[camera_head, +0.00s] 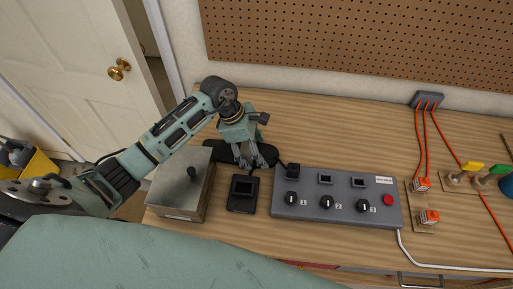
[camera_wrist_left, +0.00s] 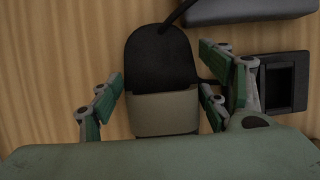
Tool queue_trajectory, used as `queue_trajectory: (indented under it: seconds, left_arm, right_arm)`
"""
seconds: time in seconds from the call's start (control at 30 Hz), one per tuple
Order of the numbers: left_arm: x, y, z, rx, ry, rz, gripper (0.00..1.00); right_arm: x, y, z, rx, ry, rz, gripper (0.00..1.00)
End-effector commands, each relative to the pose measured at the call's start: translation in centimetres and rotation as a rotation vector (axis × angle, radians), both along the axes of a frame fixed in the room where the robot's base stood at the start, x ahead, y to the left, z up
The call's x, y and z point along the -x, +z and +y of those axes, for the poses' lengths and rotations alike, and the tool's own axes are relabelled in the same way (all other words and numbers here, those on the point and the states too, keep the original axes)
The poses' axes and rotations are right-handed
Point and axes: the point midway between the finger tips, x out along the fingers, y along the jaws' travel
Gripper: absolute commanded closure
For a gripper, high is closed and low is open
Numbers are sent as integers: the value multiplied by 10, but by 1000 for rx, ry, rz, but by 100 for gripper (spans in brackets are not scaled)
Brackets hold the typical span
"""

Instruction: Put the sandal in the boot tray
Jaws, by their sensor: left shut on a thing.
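The sandal (camera_wrist_left: 160,58) has a black sole and a wide beige strap. In the head view its black sole (camera_head: 214,151) shows on the wooden workbench beneath my left gripper (camera_head: 250,160). My left gripper points down and is shut on the sandal. In the left wrist view the fingers of my left gripper (camera_wrist_left: 155,105) stand on either side of the strap. I cannot tell whether the sandal is clear of the bench. I cannot make out a boot tray in either view. My right gripper is not in view.
A lidded metal box (camera_head: 178,186) and a small black device (camera_head: 243,193) stand close in front of the sandal. A grey control panel (camera_head: 337,203) lies to the right. Red cables (camera_head: 430,140) run further right. The bench behind the panel is clear.

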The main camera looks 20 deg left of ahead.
Motion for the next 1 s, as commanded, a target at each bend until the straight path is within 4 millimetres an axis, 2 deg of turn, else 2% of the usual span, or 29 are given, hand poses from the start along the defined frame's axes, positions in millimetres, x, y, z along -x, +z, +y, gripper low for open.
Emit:
queue_trajectory:
  seconds: [0.03,0.07,0.27,0.57,0.73,0.87,1.0]
  left_arm:
    - [0,-3,0,0,-1,-1,59]
    - [0,-3,0,0,-1,0,29]
    - [0,-1,0,0,0,0,12]
    - [0,-1,0,0,0,0,11]
    - [-1,6,3,-1,0,-3,11]
    - [1,26,12,-3,0,-6,11]
    - [4,54,23,-3,0,-6,11]
  right_arm:
    - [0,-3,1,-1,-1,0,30]
    - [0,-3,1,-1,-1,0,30]
    - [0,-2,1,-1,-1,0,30]
    - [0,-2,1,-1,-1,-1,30]
    - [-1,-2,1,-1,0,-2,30]
    - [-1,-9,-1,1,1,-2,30]
    - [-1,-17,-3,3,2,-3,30]
